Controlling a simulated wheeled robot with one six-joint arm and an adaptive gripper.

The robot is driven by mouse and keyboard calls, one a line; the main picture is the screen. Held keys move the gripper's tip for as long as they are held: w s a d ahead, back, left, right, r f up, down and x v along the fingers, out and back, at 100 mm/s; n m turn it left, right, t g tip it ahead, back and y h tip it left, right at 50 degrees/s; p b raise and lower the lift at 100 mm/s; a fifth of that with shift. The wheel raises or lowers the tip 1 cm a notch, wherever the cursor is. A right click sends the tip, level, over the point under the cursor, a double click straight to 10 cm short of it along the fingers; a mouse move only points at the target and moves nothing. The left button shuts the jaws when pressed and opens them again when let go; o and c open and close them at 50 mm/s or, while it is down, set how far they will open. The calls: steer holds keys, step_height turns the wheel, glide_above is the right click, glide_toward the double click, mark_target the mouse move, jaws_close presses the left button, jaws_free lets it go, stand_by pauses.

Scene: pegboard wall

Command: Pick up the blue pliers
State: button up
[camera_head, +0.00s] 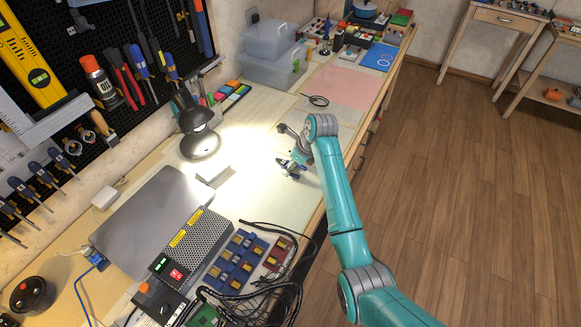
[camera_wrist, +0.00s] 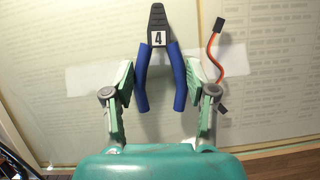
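In the wrist view the blue pliers (camera_wrist: 158,65) point away from me, with a dark head, two blue handles and a white tag marked 4. My gripper (camera_wrist: 160,75) is open, one finger on each side of the blue handles, with a small gap on either side. In the head view my gripper (camera_head: 292,160) is low over the workbench, and the blue pliers (camera_head: 291,168) show small beside it, partly hidden. Whether they touch the bench surface is hard to tell.
Tools hang on the pegboard (camera_head: 100,40). A pink mat (camera_head: 345,85) lies farther back.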

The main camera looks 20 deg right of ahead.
steer(key=shift+c, duration=0.9)
step_height(320, 180, up, 10)
steer(key=shift+r, duration=0.25)
stand_by(0.6)
